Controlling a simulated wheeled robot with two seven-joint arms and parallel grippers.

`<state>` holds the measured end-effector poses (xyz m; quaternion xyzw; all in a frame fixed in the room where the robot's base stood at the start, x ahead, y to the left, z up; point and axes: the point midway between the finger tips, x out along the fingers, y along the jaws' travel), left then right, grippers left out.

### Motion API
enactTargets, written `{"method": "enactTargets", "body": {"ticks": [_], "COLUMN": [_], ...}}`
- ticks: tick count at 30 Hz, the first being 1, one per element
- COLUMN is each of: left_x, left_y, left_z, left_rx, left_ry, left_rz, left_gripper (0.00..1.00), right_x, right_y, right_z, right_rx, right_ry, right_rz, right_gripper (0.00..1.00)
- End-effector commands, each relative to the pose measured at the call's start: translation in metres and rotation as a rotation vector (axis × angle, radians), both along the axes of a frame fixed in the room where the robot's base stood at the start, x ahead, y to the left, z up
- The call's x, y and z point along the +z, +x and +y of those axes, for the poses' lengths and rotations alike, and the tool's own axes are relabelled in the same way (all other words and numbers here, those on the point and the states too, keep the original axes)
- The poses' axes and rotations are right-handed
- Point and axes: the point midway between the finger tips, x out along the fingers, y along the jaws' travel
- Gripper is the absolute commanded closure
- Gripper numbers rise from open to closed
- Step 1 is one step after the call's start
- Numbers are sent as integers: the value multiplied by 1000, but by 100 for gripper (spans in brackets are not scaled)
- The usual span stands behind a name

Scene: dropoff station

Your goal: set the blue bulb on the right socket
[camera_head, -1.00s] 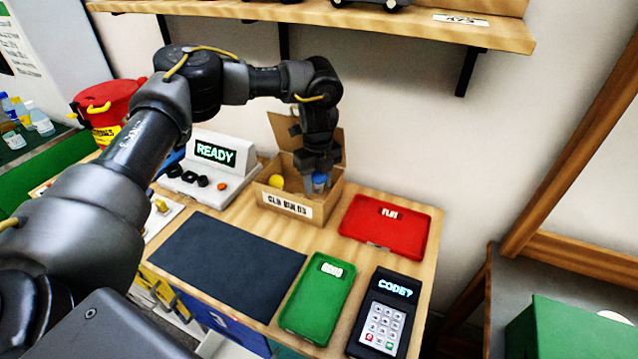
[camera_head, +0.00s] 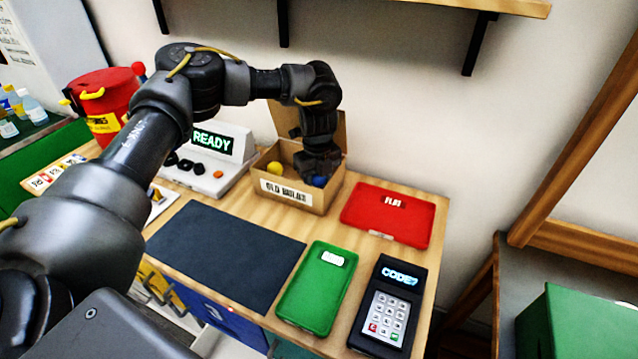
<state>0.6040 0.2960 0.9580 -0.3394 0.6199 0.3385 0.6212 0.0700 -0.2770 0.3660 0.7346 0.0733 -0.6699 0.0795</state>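The blue bulb (camera_head: 319,181) is at the right side of the open cardboard box labelled OLD BULBS (camera_head: 325,200). My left gripper (camera_head: 319,176) reaches down into that box from above, right at the bulb. The fingers are dark and small, and I cannot tell whether they are closed on the bulb. A white console (camera_head: 228,170) with a READY screen stands left of the box, with several black round parts on its front. I cannot make out which part is the right socket. My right gripper is not in view.
A yellow bulb (camera_head: 275,168) is at the box's left side. A red tray (camera_head: 360,215), a green tray (camera_head: 300,303), a keypad (camera_head: 410,275) showing CODE? and a bare dark mat (camera_head: 225,250) lie on the table. A shelf (camera_head: 400,12) hangs above; a red bin (camera_head: 105,98) stands left.

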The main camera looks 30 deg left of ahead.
Motion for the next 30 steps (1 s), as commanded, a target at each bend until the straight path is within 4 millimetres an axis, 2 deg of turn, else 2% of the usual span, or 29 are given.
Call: {"method": "enactTargets", "body": {"ticks": [1,30], "left_x": [-4,-5], "left_y": [-1,0], "left_z": [-1,0], "left_rx": [-2,-4], "left_ry": [0,1], "left_rz": [4,7], "left_gripper": [75,75], "right_x": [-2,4], "right_y": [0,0], "right_z": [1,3], "right_rx": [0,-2], "right_ry": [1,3], "right_rz": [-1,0], "right_gripper": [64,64]}}
